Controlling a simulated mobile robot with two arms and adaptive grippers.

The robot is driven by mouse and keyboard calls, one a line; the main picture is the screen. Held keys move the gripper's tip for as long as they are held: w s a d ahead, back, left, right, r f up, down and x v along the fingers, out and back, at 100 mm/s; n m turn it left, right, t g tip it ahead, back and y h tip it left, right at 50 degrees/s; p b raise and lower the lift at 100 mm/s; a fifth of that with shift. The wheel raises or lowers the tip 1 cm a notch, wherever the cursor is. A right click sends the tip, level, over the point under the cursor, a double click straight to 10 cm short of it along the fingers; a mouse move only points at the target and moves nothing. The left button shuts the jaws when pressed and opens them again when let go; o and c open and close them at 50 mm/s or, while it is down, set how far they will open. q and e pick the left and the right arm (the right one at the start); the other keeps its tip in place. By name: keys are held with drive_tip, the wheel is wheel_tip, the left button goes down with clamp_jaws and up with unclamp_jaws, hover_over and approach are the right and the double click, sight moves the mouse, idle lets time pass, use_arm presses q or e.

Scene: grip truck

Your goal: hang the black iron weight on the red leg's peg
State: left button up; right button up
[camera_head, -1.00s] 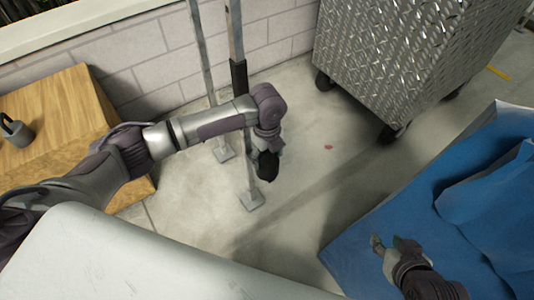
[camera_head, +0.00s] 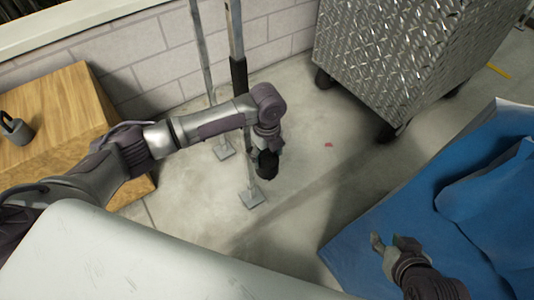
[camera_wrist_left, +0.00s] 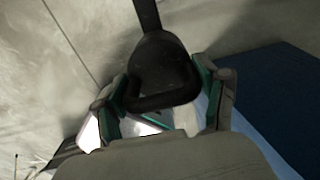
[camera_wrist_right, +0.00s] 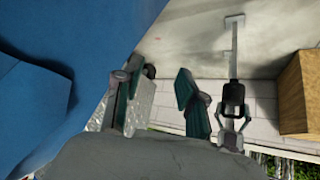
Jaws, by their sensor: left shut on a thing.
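My left gripper (camera_head: 266,150) is shut on the black iron weight (camera_head: 267,165), which hangs above the floor. In the head view the weight is beside the lower part of the nearer metal leg; I cannot tell whether they touch. The left wrist view shows the black weight (camera_wrist_left: 160,65) with its handle between the fingers, and a dark bar rising above it. I cannot make out a red marking or a peg on the legs. My right gripper (camera_head: 385,247) is open and empty over the blue sheet, its fingers apart in the right wrist view (camera_wrist_right: 158,98).
The nearer leg has a foot plate (camera_head: 252,198) and a black sleeve (camera_head: 239,76). A second leg (camera_head: 203,55) stands behind it. A dark grey weight (camera_head: 16,130) sits on a wooden box (camera_head: 55,125). A metal cart (camera_head: 400,60) and blue sheet (camera_head: 370,215) are right.

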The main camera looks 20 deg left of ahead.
use_arm(q)
drive_tip(key=shift+f, duration=0.1)
use_arm(e)
drive_tip(key=shift+s+d+f+g, duration=0.25)
drive_tip(key=shift+s+g, duration=0.1)
drive_tip(key=shift+s, duration=0.25)
drive_tip(key=shift+s+d+f+g, duration=0.25)
drive_tip(key=shift+s+g, duration=0.1)
drive_tip(key=shift+s, duration=0.2)
idle(0.6)
